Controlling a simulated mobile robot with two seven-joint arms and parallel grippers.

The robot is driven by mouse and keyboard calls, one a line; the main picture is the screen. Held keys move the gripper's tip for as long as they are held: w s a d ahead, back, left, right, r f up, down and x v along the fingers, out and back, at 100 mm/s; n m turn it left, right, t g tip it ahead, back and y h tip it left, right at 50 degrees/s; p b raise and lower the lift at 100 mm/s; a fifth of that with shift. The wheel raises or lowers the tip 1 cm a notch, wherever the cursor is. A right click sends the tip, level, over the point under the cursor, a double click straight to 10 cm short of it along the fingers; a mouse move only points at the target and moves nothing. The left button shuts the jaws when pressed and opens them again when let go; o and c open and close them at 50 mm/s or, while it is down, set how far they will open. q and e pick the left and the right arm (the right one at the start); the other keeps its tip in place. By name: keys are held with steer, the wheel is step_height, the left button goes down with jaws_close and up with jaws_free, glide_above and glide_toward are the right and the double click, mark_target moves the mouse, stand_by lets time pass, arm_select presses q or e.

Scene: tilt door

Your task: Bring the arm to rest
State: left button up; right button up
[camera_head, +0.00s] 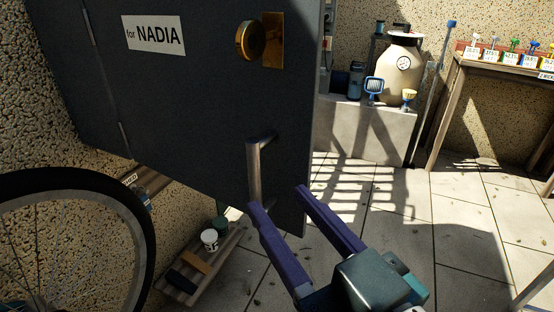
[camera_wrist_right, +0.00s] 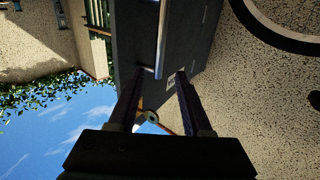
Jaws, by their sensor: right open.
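The dark grey tilt door (camera_head: 190,100) hangs open and tilted in the head view. I cannot tell whether the fingers touch the door. My left gripper is not in view.
A bicycle wheel (camera_head: 143,262) stands at the lower left. A low wooden board (camera_head: 226,246) with small pots lies on the floor below the door. A grey block (camera_head: 372,136) with a tank (camera_head: 400,75) and a wooden table (camera_head: 478,64) stand behind. Paved floor at right is clear.

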steer(key=shift+s+d, duration=0.25)
steer(key=shift+s, duration=0.35)
steer(key=s+d+r+m+g+h+p, duration=0.1)
steer(key=s+d+r+g+h+p, duration=0.15)
steer(key=s+d+g+p, duration=0.4)
steer(key=s+d+r+m+g+h+p, duration=0.15)
steer(key=s+d+g+h+p, duration=0.25)
steer(key=s+d+g, duration=0.4)
step_height(320, 180, up, 37)
steer(key=s+t+p, duration=0.1)
steer(key=p, duration=3.6)
steer(key=shift+p, duration=0.3)
steer(key=shift+t, duration=0.25)
